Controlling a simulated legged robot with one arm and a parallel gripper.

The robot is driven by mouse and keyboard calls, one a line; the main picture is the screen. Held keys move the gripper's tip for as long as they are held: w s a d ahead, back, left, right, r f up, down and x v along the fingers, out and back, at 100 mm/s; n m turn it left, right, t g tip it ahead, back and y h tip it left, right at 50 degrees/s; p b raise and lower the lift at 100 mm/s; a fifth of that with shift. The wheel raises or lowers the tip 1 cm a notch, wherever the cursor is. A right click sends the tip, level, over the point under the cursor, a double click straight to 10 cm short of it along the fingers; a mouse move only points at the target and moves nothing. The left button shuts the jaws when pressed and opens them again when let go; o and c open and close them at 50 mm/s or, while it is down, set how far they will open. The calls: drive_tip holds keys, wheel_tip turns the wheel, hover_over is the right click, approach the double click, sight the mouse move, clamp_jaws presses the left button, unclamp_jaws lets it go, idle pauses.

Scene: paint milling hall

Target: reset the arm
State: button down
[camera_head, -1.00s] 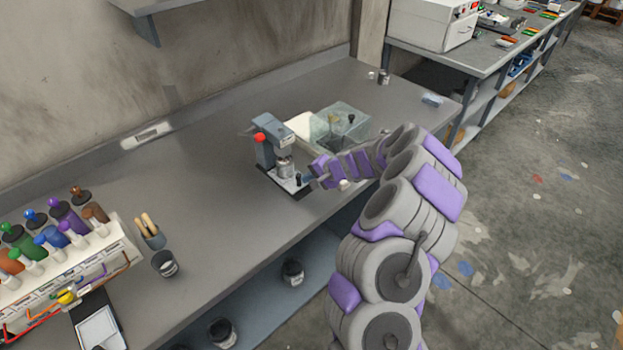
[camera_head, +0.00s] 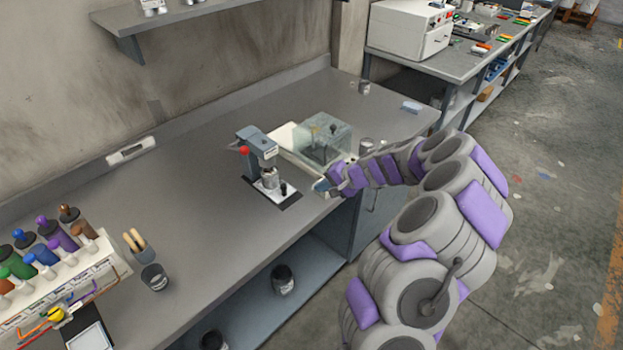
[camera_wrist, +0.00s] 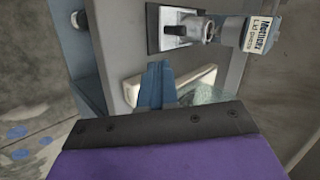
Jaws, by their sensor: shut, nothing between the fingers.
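My gripper (camera_head: 321,186) is at the end of my grey and purple arm, near the front edge of the grey bench (camera_head: 200,170). In the wrist view its blue fingers (camera_wrist: 157,84) are together with nothing between them. The small bench machine (camera_head: 262,160), with a red knob and a metal cup (camera_head: 270,178) on its base, stands to the left of the gripper, apart from it. The machine also shows at the top of the wrist view (camera_wrist: 185,30).
A clear box (camera_head: 325,135) on a pale tray (camera_head: 284,137) stands behind the gripper. A rack of colored bottles (camera_head: 60,275), a cup with wooden handles (camera_head: 138,243) and a dark cup (camera_head: 154,277) are at left. Floor at right is open.

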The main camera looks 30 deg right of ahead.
drive_tip(key=shift+s+d+r, duration=0.1)
drive_tip(key=shift+d, duration=0.05)
drive_tip(key=s+a+r+n+g+y, duration=0.1)
drive_tip(key=s+a+r+n+g, duration=0.2)
drive_tip(key=a, duration=0.5)
drive_tip(key=s+a+r+n, duration=0.2)
drive_tip(key=s+a+r, duration=0.3)
drive_tip(key=a+r, duration=0.15)
drive_tip(key=s+a+r+n+g+y, duration=0.1)
drive_tip(key=s+a+r+n+g, duration=0.15)
drive_tip(key=s+a+r, duration=0.4)
drive_tip(key=s+d+f+n+g+h, duration=0.1)
drive_tip(key=s+n+g+h, duration=0.2)
drive_tip(key=s, duration=2.3)
drive_tip(key=g+h, duration=0.1)
drive_tip(key=h, duration=0.3)
drive_tip(key=shift+s+d, duration=0.2)
drive_tip(key=shift+s, duration=0.2)
drive_tip(key=shift+f+n, duration=0.1)
drive_tip(key=shift+n, duration=0.15)
